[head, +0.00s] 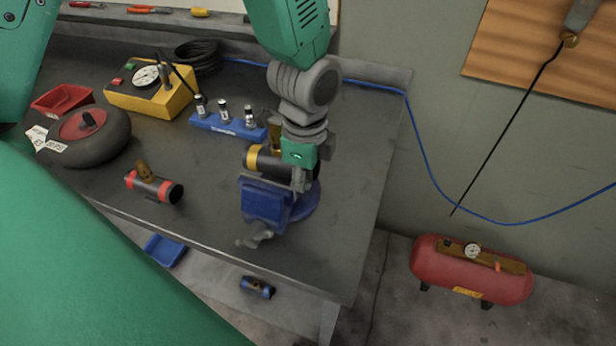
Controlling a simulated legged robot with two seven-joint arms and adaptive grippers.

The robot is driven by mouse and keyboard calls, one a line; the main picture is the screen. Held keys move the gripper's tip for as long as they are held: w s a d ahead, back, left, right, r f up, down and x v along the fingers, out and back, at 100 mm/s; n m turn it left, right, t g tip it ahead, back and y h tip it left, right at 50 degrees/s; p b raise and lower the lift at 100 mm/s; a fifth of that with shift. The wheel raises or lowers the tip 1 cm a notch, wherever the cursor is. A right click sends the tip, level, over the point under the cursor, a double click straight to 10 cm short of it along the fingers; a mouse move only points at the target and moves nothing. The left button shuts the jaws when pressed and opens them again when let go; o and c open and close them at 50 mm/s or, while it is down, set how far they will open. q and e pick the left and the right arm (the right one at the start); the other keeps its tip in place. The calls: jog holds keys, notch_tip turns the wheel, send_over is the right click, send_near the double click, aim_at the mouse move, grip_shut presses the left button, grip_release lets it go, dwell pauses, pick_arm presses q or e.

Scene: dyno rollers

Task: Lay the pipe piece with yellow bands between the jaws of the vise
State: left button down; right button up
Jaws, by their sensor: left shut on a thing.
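The pipe piece with yellow bands (254,157) is dark, with a yellow band near its left end and a brass-coloured stub standing up. It lies roughly level, right at the top of the blue vise (263,200). My left gripper (299,176) points down and is shut on the pipe piece near its right part, which the fingers partly hide. I cannot tell whether the pipe sits down between the jaws or is just above them, as the jaw gap is hidden. My right gripper is not in view.
A red-banded pipe piece (153,186) lies left of the vise. A blue-banded one (257,287) is below the bench edge. A blue rack with vials (228,125), a yellow gauge box (150,94) and a wheel (90,137) stand behind. The bench right of the vise is clear.

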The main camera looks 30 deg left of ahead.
pick_arm(q)
jog(key=c, duration=1.5)
grip_release()
jog(key=shift+a+r, duration=0.1)
jog(key=shift+a, duration=0.05)
jog(key=shift+o, duration=1)
jog(key=shift+r, duration=0.25)
jog(key=shift+o, duration=1.2)
notch_tip(320, 180, up, 10)
jog(key=shift+r, duration=0.75)
